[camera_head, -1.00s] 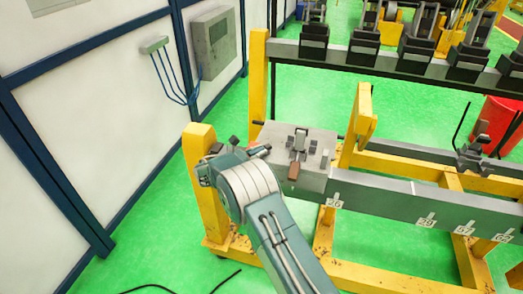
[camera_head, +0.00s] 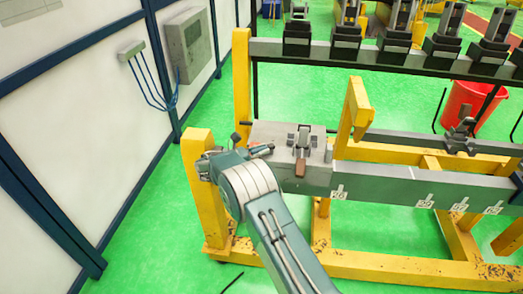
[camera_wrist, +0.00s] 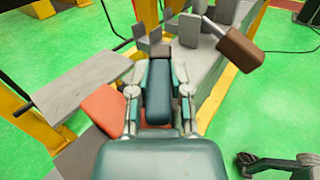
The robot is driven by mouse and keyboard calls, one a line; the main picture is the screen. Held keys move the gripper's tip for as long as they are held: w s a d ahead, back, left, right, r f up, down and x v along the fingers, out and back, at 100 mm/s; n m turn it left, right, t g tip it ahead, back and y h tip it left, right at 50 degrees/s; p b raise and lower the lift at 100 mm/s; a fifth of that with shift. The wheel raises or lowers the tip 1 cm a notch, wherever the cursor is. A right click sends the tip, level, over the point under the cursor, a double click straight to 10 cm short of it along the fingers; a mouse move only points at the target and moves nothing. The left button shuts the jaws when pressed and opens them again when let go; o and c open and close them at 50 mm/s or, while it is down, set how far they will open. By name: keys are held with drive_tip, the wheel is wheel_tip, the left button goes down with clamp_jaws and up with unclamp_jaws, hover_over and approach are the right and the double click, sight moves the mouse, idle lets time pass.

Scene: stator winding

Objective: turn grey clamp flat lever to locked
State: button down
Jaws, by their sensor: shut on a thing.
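The grey clamp block (camera_head: 265,132) sits at the left end of the long grey beam. A metal toggle with a brown handle (camera_head: 300,167) stands on its front; the brown handle also shows at upper right in the wrist view (camera_wrist: 240,48), apart from my fingers. My gripper (camera_head: 262,150) is at the block's left side, small and partly hidden by my arm. In the wrist view my gripper (camera_wrist: 160,68) has both fingers close around a dark piece, seemingly the flat lever. A pale grey flat plate (camera_wrist: 80,88) extends left of the fingers. The exact contact is hidden.
A yellow post (camera_head: 197,190) stands just left of the block, and a yellow upright (camera_head: 355,110) rises to its right. Behind is a rack of dark clamps (camera_head: 345,40). A red bin (camera_head: 470,100) stands at right. Green floor is clear at left.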

drive_tip(key=shift+w+a, duration=0.1)
drive_tip(key=shift+a, duration=0.1)
drive_tip(key=c, duration=0.7)
unclamp_jaws()
drive_tip(key=shift+o, duration=0.7)
drive_tip(key=shift+a, duration=0.2)
drive_tip(key=shift+d, duration=0.15)
drive_tip(key=v, duration=1.2)
drive_tip(key=shift+f, duration=0.15)
drive_tip(key=shift+c, duration=0.3)
